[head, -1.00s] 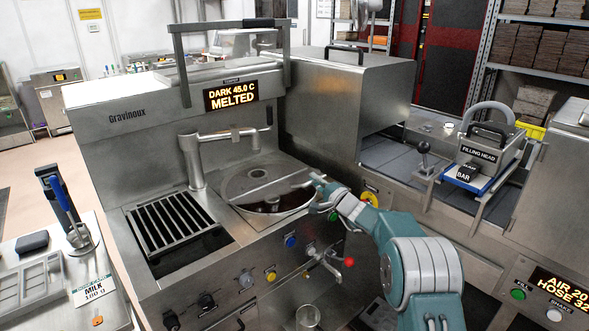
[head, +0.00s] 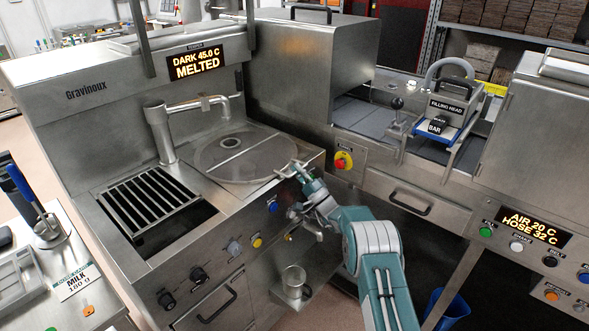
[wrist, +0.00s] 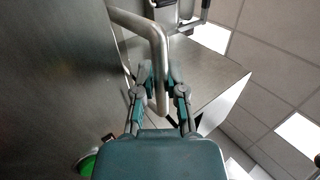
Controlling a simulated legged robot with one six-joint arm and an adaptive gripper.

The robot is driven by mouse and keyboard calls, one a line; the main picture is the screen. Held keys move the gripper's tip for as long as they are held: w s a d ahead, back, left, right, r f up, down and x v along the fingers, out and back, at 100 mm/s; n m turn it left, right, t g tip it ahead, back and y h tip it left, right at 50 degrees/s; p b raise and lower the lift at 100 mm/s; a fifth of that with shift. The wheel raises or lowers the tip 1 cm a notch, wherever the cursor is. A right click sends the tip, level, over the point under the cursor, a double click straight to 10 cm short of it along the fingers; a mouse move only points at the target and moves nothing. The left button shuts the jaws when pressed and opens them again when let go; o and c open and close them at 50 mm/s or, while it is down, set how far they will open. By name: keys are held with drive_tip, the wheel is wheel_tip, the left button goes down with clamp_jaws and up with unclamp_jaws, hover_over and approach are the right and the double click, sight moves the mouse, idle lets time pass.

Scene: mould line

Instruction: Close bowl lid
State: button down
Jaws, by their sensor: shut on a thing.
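The bowl lid (head: 215,163) is a clear round disc with a metal bar across it. In the head view it lies about flat over the bowl in the steel worktop of the melting machine. The bowl's contents hardly show beneath the lid.
A spout (head: 195,108) stands behind the bowl, and a black grate (head: 150,200) lies to its left. A red knob on yellow (head: 343,161) is close right of my gripper.

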drive_tip(key=shift+d+f+h, duration=0.2)
drive_tip(key=shift+f+h, duration=0.1)
drive_tip(key=shift+f, duration=0.3)
drive_tip(key=c, duration=0.7)
unclamp_jaws()
drive_tip(key=shift+c, duration=0.2)
drive_tip(key=shift+o, duration=0.3)
drive_tip(key=shift+a+r, duration=0.15)
drive_tip(key=shift+r, duration=0.05)
drive_tip(key=v, duration=0.8)
drive_tip(key=shift+f, duration=0.15)
drive_tip(key=shift+w, duration=0.15)
